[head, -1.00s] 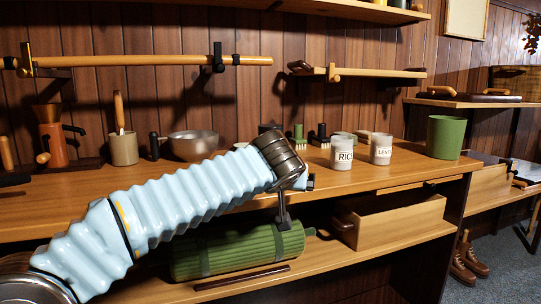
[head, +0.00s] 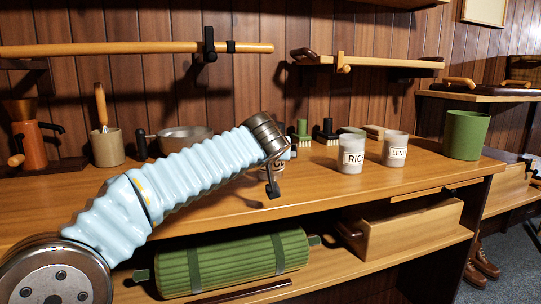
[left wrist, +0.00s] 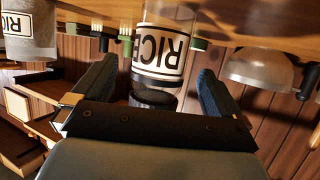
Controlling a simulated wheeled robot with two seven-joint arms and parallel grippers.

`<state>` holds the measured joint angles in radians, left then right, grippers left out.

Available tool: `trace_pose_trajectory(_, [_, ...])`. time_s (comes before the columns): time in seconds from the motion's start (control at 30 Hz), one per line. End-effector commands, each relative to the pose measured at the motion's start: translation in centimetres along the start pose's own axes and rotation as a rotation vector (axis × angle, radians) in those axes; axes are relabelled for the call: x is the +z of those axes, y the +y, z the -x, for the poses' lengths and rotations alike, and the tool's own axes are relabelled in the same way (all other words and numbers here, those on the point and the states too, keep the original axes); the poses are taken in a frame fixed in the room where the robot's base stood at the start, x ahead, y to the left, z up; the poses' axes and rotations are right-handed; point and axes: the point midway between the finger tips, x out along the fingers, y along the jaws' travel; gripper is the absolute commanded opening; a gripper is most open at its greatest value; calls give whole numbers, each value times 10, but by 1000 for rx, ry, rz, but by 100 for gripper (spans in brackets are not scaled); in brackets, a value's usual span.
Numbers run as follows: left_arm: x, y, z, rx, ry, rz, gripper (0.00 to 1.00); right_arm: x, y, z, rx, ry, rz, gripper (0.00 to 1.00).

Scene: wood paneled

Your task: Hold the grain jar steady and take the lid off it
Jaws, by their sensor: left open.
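The grain jar (left wrist: 162,50) shows in the left wrist view, which is upside down. It is clear glass with a RICE label and a dark lid (left wrist: 152,98). In the head view, my wrist hides nearly all of the jar. My left gripper (left wrist: 155,80) is open, with one finger to each side of the jar's lid end; I see no contact. In the head view the left gripper (head: 273,182) is over the worktop, in front of the jar. My right gripper is not in view.
White RICE (head: 352,155) and lentil (head: 396,149) canisters stand right of my gripper on the worktop (head: 330,190). A green bin (head: 466,136) is farther right.

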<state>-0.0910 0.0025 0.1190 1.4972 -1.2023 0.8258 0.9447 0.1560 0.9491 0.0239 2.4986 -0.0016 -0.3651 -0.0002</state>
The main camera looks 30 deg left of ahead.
Motion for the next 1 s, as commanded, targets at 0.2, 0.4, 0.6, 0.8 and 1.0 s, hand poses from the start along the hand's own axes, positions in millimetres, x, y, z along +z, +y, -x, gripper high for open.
trace_pose_trajectory(0.2, [-4,-1,-22,-1,-2,-1,100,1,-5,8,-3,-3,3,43])
trace_pose_trajectory(0.4, [-4,-1,-52,-1,-1,-1,100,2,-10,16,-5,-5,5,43])
trace_pose_trajectory(0.6, [-2,-2,-58,0,1,1,100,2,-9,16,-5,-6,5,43])
trace_pose_trajectory(0.8, [-2,-1,-57,0,1,0,83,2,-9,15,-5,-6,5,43])
trace_pose_trajectory(1.0, [-2,-1,-57,0,1,0,52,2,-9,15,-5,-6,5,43])
